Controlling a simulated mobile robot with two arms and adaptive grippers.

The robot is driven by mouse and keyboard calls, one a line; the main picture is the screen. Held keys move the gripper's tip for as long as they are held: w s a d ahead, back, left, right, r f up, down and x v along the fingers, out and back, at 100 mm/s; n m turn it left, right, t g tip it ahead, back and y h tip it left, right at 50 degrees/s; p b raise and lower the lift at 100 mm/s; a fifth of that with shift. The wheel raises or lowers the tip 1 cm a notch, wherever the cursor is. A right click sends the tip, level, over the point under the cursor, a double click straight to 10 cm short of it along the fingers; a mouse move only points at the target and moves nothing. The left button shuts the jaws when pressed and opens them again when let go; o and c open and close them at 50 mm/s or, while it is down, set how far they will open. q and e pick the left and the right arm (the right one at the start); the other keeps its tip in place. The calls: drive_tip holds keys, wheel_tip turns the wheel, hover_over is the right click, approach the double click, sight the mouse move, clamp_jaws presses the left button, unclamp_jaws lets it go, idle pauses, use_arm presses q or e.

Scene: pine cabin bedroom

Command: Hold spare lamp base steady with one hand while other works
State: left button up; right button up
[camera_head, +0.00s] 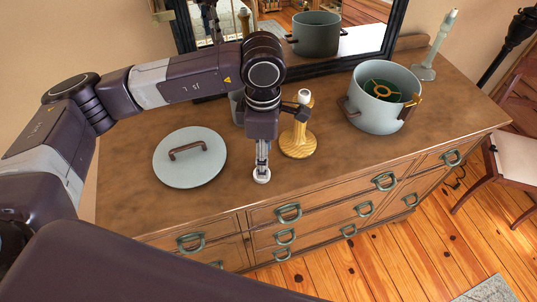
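A yellow wooden lamp base (298,142) with a pale fitting on top stands upright on the dresser, just right of my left gripper. A pale green turned stand (437,48), perhaps another lamp base, stands upright at the far right back corner; I cannot tell which is the spare. My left gripper (262,174) points down over the dresser top, its lower end in front and to the left of the yellow base. A dark part of it reaches right, close to the base's neck; contact is unclear. Whether its fingers are open or shut is unclear. My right gripper is not in view.
A grey-green pot (372,112) with a green and brass piece inside stands right on the dresser (330,190). A round lid (190,157) lies left. A grey vessel (236,107) is half hidden behind my gripper. A mirror (350,42) stands behind.

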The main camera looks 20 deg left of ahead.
use_arm(q)
drive_tip(key=shift+w+f+p, duration=0.1)
drive_tip(key=shift+f+p, duration=0.4)
drive_tip(key=shift+f, duration=0.75)
drive_tip(key=shift+a+f+p, duration=0.1)
drive_tip(key=shift+f+p, duration=0.1)
drive_tip(key=shift+p, duration=0.25)
drive_tip(key=f+p, duration=0.2)
drive_tip(key=f, duration=0.1)
drive_tip(key=shift+w+a+f, duration=0.2)
drive_tip(key=shift+a+f, duration=0.05)
drive_tip(key=shift+a, duration=0.15)
drive_tip(key=shift+f, duration=0.65)
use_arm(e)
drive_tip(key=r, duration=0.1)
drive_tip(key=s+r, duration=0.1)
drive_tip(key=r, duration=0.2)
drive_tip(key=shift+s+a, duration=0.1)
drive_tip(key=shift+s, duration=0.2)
